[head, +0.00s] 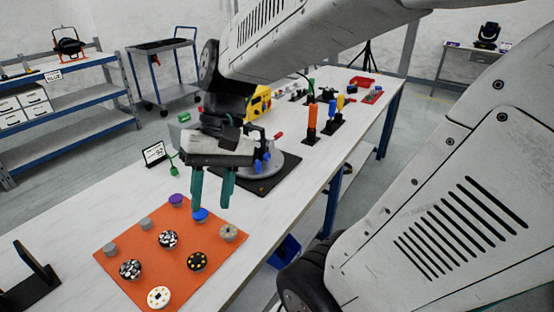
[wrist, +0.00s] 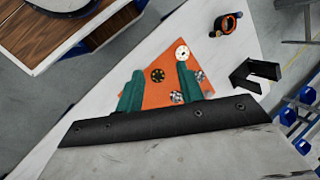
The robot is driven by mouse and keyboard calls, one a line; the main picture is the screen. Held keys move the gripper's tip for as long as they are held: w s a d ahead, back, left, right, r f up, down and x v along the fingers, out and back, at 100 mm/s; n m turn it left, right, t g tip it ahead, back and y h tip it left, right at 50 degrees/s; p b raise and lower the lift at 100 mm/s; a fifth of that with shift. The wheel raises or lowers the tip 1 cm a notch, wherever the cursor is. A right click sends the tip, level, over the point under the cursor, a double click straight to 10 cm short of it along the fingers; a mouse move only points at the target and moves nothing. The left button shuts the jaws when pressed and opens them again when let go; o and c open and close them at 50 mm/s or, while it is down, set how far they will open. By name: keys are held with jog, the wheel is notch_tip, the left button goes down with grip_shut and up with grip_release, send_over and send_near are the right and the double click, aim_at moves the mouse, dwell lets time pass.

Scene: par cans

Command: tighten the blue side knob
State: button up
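A blue knob (head: 263,162) shows beside a round grey base on a black plate (head: 262,187), just right of my gripper's body; a red-tipped knob (head: 279,135) sits above it. My wrist hides much of the fixture they belong to. My gripper (head: 211,207) has two green fingers pointing down, spread apart with nothing between them, over the back of an orange mat (head: 135,262). The wrist view also shows the open fingers (wrist: 160,70) with the mat beyond them. The blue knob cannot be made out in the wrist view.
A small sign (head: 154,153) stands left. An orange cylinder (head: 312,122) stands further back.

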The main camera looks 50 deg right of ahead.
jog(key=w+d+f+m+t+y, duration=0.35)
jog(key=w+d+m+y, duration=0.3)
jog(key=w, duration=0.45)
jog(key=m+t+h, duration=1)
jog(key=m+t, duration=0.6)
jog(key=m, duration=0.4)
send_near(269, 158)
jog(key=shift+w+r+g+y, duration=0.2)
jog(key=shift+r+g+y, duration=0.05)
jog(key=shift+r, duration=0.15)
jog(key=shift+w+f, duration=0.1)
jog(key=shift+w, duration=0.15)
jog(key=w, duration=0.7)
jog(key=shift+a, duration=0.3)
jog(key=shift+c, duration=0.3)
